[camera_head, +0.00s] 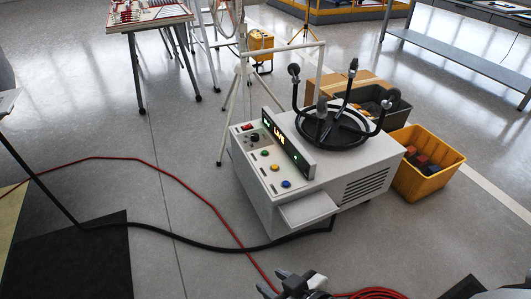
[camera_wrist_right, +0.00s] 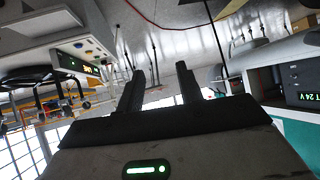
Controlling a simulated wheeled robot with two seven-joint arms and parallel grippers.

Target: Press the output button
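A white machine (camera_head: 330,180) stands on the floor at the centre of the head view. Its sloped panel carries a green button (camera_head: 265,153), a yellow button (camera_head: 275,167), a blue button (camera_head: 286,184), a black knob (camera_head: 254,137) and a red switch (camera_head: 247,127). Their labels are too small to read, so I cannot tell which is the output button. A lit display (camera_head: 283,140) rises behind them. My right gripper (camera_head: 280,283) is at the bottom edge, apart from the panel. In the right wrist view its fingers (camera_wrist_right: 160,76) are spread and empty. My left gripper is out of view.
A black ring with upright arms (camera_head: 335,125) tops the machine. A grey flap (camera_head: 307,208) juts from its front. A yellow crate (camera_head: 427,165) stands to its right. Red hose (camera_head: 205,200) and black cable (camera_head: 180,237) cross the floor.

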